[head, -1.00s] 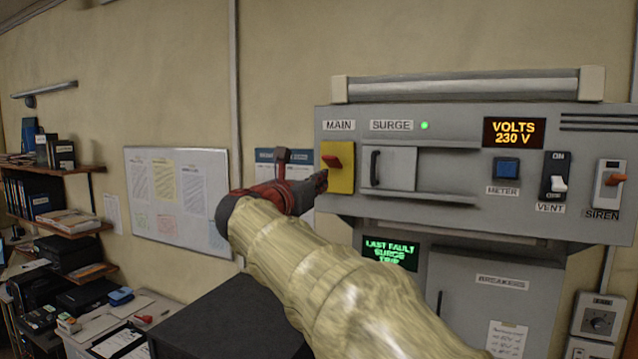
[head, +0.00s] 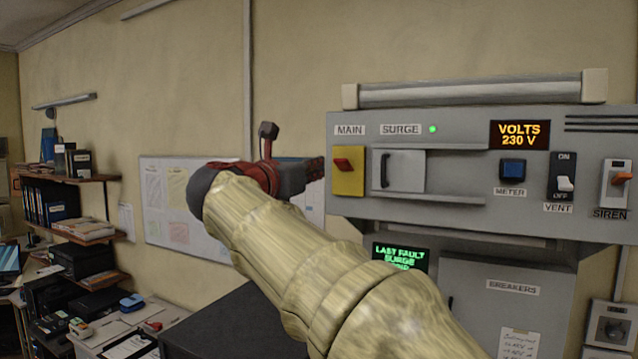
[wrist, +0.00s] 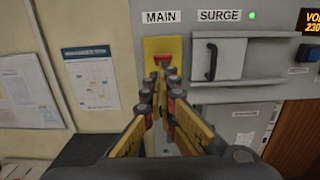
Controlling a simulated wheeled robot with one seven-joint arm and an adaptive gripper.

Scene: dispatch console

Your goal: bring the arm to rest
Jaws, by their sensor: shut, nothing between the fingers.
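My gripper (head: 314,169) is just left of the yellow MAIN switch plate (head: 348,183) in the head view. In the wrist view its fingers (wrist: 158,92) are together and empty, pointing at the lower part of the MAIN plate (wrist: 164,48). The red MAIN handle (head: 342,164) shows clear of the fingers in the head view. In the wrist view the handle (wrist: 163,59) is just beyond the fingertips; I cannot tell the exact gap. My arm, in a pale cover, crosses the lower middle of the head view.
The grey console (head: 460,225) carries a SURGE door (head: 405,170), a lit green lamp (head: 432,129), and METER, VENT and SIREN controls. A black cabinet top (head: 225,325) is below my arm. Free space lies left of the gripper, before the wall board (head: 165,205).

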